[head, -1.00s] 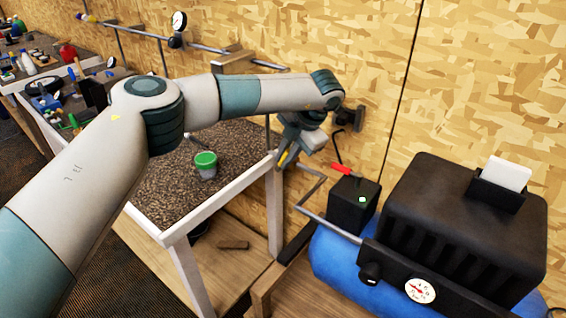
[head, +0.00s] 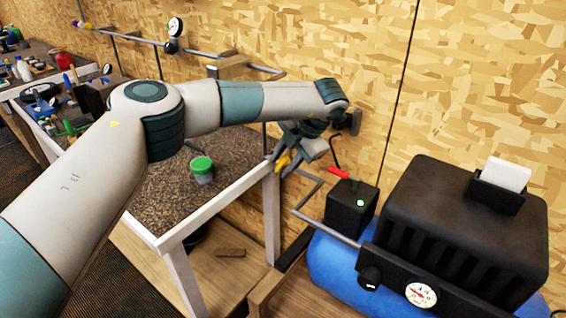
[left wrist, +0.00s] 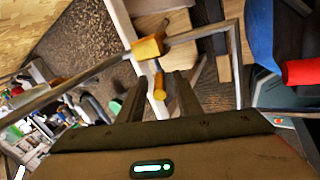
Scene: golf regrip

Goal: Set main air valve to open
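The main air valve has a yellow body (left wrist: 148,47) on a grey pipe and a yellow lever (left wrist: 159,85), which lies crosswise to the pipe in the left wrist view. In the head view, yellow parts of the valve (head: 283,160) show beside my left gripper (head: 287,155), partly covered by it. In the left wrist view my left gripper (left wrist: 160,87) is open, with the lever between its two dark fingers. A gap shows on each side; I cannot tell if it touches. My right gripper is not in view.
A blue-tank compressor (head: 327,262) with a black housing, dial gauge (head: 421,295) and red lever (head: 338,172) stands at right. A workbench (head: 170,205) with a green-lidded cup (head: 202,169) is left of the gripper. The wooden wall is close behind.

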